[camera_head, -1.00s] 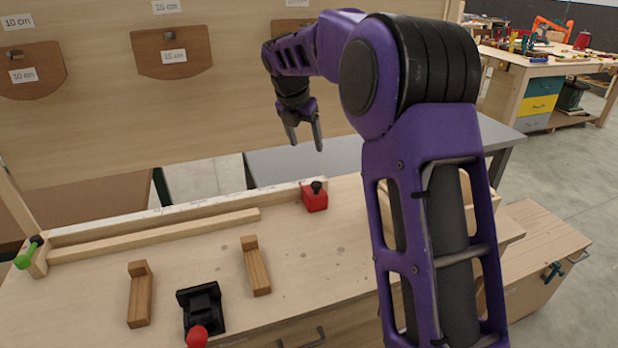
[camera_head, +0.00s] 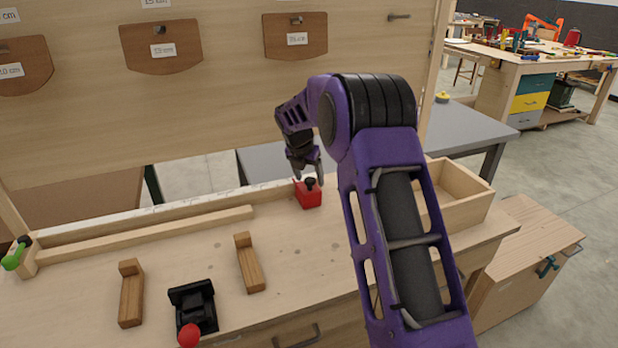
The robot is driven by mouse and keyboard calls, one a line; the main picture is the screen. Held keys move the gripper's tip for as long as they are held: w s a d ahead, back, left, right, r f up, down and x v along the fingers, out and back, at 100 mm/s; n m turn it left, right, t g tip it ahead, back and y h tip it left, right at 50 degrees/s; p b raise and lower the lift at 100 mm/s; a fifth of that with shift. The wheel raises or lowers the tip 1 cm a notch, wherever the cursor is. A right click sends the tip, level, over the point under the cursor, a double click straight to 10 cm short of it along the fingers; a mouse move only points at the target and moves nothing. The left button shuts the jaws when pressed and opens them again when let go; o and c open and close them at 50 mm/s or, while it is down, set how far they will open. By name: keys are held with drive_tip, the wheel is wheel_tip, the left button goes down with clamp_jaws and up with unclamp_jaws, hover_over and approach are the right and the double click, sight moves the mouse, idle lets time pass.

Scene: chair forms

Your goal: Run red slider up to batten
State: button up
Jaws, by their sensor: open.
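My gripper (camera_head: 313,177) is open, pointing down, close above and behind the slider's knob. Whether its fingers touch the slider cannot be told.
A green-handled clamp piece (camera_head: 14,258) is at the rail's left end. Two wooden L-shaped blocks (camera_head: 249,264) and a black toggle clamp with a red knob (camera_head: 194,308) stand in front. An open wooden box (camera_head: 455,193) is at right. A board with labelled brown templates (camera_head: 160,46) rises behind.

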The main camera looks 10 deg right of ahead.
drive_tip(key=shift+f, duration=0.15)
clamp_jaws()
idle(0.4)
idle(1.0)
